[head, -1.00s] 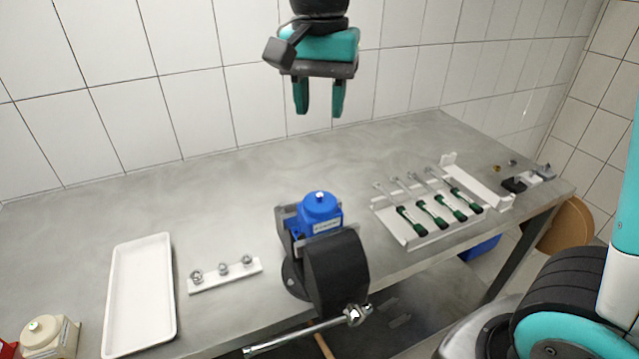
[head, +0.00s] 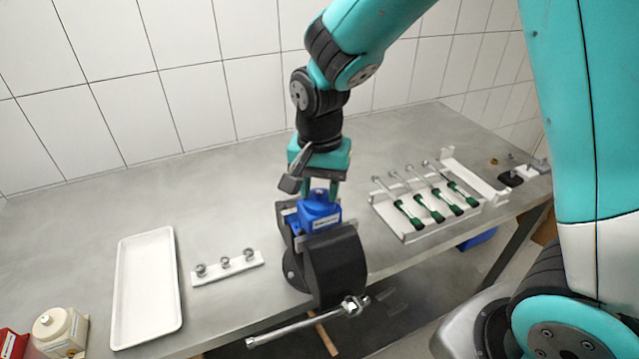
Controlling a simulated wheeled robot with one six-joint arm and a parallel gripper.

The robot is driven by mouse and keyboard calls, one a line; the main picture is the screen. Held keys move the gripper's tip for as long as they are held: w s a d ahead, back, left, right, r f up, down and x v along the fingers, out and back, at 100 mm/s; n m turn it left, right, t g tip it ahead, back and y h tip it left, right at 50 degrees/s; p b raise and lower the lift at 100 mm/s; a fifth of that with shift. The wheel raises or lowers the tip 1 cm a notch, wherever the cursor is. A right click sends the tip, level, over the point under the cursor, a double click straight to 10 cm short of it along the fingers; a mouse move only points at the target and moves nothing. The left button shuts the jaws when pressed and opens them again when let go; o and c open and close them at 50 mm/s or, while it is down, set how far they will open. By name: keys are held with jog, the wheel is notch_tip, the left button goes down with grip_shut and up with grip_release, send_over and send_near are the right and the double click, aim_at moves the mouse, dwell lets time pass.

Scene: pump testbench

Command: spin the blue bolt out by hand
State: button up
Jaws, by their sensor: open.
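A blue block-shaped pump (head: 319,214) is clamped in the dark vise (head: 336,266) at the table's front edge. A small round piece, seemingly the bolt (head: 319,192), sits upright on top of the pump; its details are too small to tell. My gripper (head: 320,187) points straight down just above the pump. Its two green fingers are open, one on each side of the bolt's top. I cannot tell whether they touch it.
A white empty tray (head: 147,290) lies at left, beside a white strip with several metal pieces (head: 226,267). A holder with green-handled tools (head: 428,204) is at right. A cream pump (head: 60,330) stands at the front left. The vise handle (head: 300,327) sticks out in front.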

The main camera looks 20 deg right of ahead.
jog(key=shift+c, duration=0.2)
grip_shut()
jog(key=shift+n, duration=0.3)
jog(key=n, duration=1.5)
jog(key=shift+n, duration=2.4)
